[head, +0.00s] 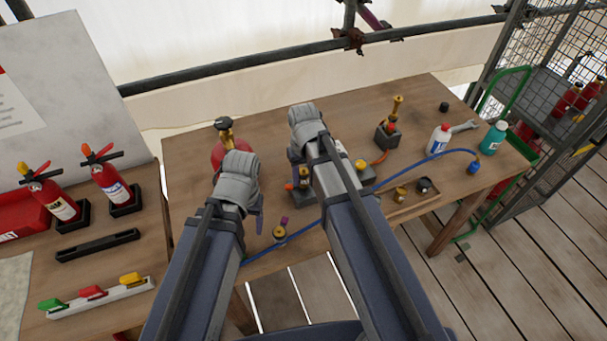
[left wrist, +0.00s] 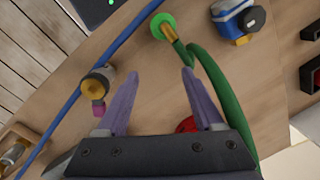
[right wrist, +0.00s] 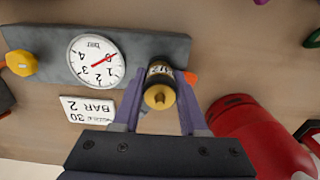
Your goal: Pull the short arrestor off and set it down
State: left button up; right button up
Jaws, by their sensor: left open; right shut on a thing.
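A short brass arrestor (right wrist: 160,90) with a dark label band is between the fingers of my right gripper (right wrist: 160,118). It is at the side of a grey gauge block (right wrist: 165,50); I cannot tell whether it still touches the block. In the head view my right gripper (head: 299,180) is at the left end of this block, mostly hidden by my arm. My left gripper (left wrist: 155,95) is open and empty above the bench. In the head view it is left of the block (head: 257,220). A brass fitting with a purple tip (left wrist: 96,90) lies left of its fingers.
A red cylinder (right wrist: 260,140) stands close beside my right gripper. A blue hose (head: 400,162) crosses the bench, and a green hose (left wrist: 215,75) passes by my left fingers. A shallow wooden tray (head: 413,207) holds small fittings at the front right. Bare wood (head: 340,115) lies behind the block.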

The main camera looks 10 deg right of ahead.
aim_at(304, 169)
grip_shut()
pick_arm(q)
jog(key=shift+r, duration=0.15)
pick_arm(e)
jog(key=shift+r, duration=0.15)
pick_arm(q)
jog(key=shift+r+p, duration=2.85)
jog(key=shift+p, duration=0.15)
pick_arm(e)
jog(key=shift+r, duration=2.9)
